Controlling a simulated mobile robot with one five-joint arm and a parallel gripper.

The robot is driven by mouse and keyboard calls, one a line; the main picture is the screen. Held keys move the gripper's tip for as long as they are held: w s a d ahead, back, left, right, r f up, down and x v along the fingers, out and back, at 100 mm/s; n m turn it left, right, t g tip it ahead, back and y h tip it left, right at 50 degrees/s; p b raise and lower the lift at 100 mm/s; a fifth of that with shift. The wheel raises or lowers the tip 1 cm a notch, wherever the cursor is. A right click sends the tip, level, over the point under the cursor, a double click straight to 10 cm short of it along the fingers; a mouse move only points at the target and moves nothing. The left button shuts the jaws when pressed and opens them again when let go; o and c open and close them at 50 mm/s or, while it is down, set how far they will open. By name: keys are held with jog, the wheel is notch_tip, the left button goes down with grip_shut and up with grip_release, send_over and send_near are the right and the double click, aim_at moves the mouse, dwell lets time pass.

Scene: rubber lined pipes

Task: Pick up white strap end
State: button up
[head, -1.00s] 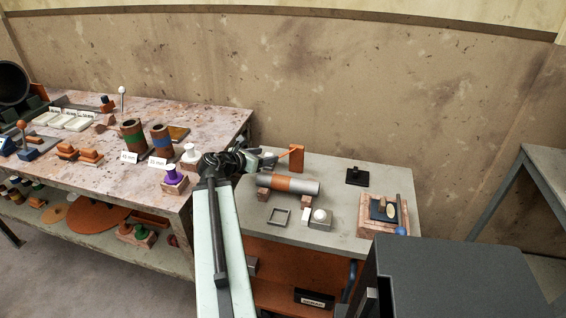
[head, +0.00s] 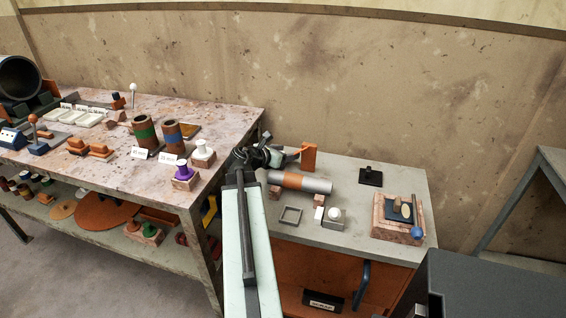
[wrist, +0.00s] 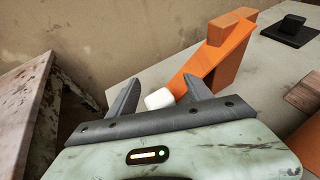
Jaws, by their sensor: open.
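The strap slopes up to an upright orange block (wrist: 229,42) at the edge of the grey bench. In the head view my gripper (head: 285,153) is just left of the orange block (head: 308,157), and the white end is too small to make out.
A stained bench (head: 105,165) with several parts stands left, with a gap between the benches.

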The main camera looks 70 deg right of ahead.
jog(key=shift+w+a, duration=0.1)
grip_shut()
jog(key=shift+r, duration=0.15)
